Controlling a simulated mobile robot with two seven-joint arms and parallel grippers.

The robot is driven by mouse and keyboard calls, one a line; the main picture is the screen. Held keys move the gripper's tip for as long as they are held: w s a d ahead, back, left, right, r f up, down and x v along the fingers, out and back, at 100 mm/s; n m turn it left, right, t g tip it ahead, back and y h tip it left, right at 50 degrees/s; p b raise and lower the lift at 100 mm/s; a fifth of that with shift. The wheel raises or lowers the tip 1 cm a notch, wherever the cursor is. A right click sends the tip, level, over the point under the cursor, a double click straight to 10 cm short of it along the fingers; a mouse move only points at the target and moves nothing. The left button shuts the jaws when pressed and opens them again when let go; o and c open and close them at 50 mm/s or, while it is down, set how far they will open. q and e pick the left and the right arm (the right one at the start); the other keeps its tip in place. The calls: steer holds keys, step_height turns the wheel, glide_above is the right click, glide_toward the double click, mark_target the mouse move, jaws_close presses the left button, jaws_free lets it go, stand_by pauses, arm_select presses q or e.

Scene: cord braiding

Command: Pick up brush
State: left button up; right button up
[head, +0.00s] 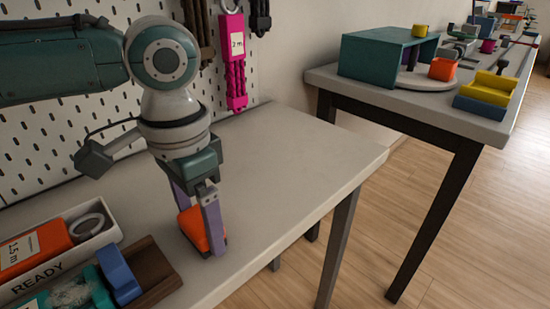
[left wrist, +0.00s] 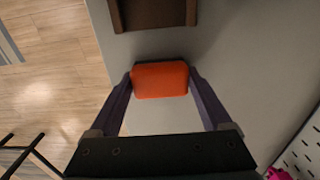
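The brush shows as an orange block (head: 191,229) at the table's front edge, partly hidden behind a finger in the head view. In the left wrist view the orange block (left wrist: 160,80) has a thin dark strip along its far side. My left gripper (head: 200,225) points down, with its purple fingers on both sides of the block. In the left wrist view the fingertips (left wrist: 161,84) meet the block's two ends with no clear gap. Whether the block is lifted off the table I cannot tell. My right gripper is in neither view.
A brown wooden tray (head: 160,277) with a blue block stands just left of the brush. A white READY bin (head: 108,229) holds an orange item and a grey ring. Pegboard with hanging cords rises behind. The table (head: 300,150) is clear to the right.

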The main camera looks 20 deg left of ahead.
mark_target(199, 220)
arm_select(q)
steer(key=c, duration=0.7)
steer(key=shift+c, duration=0.2)
step_height(199, 220, up, 20)
steer(key=p, duration=0.6)
